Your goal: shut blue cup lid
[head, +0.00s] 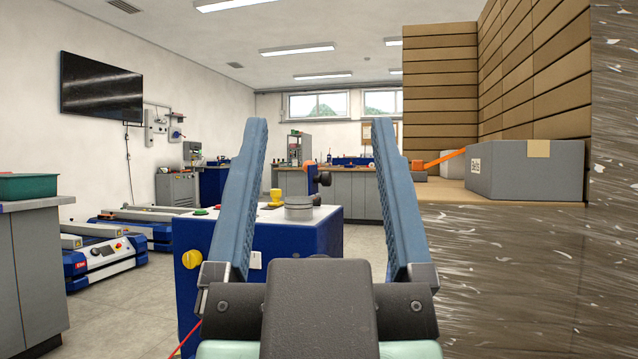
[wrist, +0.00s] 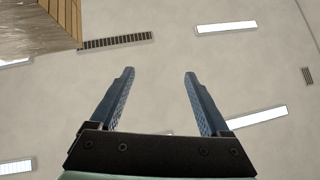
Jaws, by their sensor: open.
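I cannot make out a blue cup or its lid in either view. My gripper (head: 319,128) is open and empty, with its two blue fingers pointing up and wide apart in the head view. It also shows in the wrist view (wrist: 159,74), with nothing between the fingers and the ceiling beyond them.
A blue cabinet (head: 268,248) with buttons, a yellow knob and a grey round piece on top stands behind my gripper. Stacked boards and a grey box (head: 526,172) are at right. Low lift carts (head: 100,262) and a grey counter (head: 38,275) stand at left. Floor shows between.

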